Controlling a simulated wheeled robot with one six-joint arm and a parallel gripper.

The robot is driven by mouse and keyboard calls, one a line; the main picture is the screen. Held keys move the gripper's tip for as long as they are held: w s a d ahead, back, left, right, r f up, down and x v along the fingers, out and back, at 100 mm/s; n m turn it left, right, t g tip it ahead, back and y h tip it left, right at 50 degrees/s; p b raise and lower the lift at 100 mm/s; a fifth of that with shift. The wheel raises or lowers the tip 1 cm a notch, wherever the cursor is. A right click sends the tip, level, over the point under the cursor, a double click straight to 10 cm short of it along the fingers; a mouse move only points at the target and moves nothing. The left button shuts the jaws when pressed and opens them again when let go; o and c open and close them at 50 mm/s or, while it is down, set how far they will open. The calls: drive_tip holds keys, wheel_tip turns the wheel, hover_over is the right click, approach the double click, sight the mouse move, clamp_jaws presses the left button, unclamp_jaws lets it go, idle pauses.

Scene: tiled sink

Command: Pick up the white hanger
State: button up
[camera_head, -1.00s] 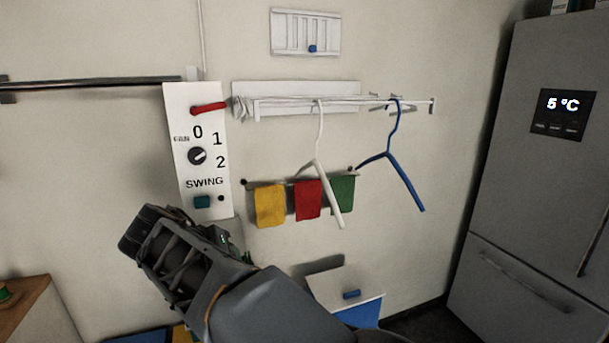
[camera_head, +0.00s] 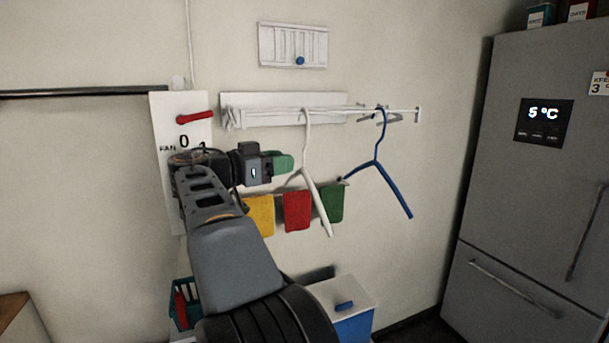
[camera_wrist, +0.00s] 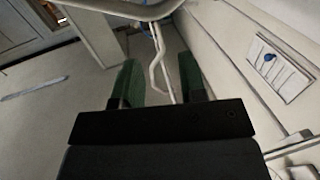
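The white hanger (camera_head: 317,202) hangs by its hook from the white wall rack, left of the blue hanger. In the wrist view the white hanger (camera_wrist: 153,72) shows between and beyond the two green fingers. My gripper (camera_head: 288,162) is just left of the hanger's upper part in the head view, its green finger pointing right towards it. In the wrist view my gripper (camera_wrist: 159,68) is open, with a gap between the fingers. I cannot tell how far the hanger lies beyond the fingertips.
The blue hanger (camera_head: 392,186) hangs on the same rack (camera_head: 283,100). Yellow, red (camera_head: 297,211) and green cloths hang behind and below. A switch panel (camera_head: 166,135) is on the wall behind my arm. A fridge (camera_head: 520,170) stands at the right, and a white-topped box (camera_head: 340,290) below.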

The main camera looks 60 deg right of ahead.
sight(304, 166)
drive_tip(key=shift+f+p+x, duration=0.15)
drive_tip(key=shift+p+x, duration=0.35)
drive_tip(key=shift+x, duration=1.1)
drive_tip(key=shift+f+p+x, duration=0.1)
drive_tip(key=shift+p+x, duration=0.4)
drive_tip(key=shift+x, duration=1.1)
drive_tip(key=shift+c, duration=0.5)
clamp_jaws()
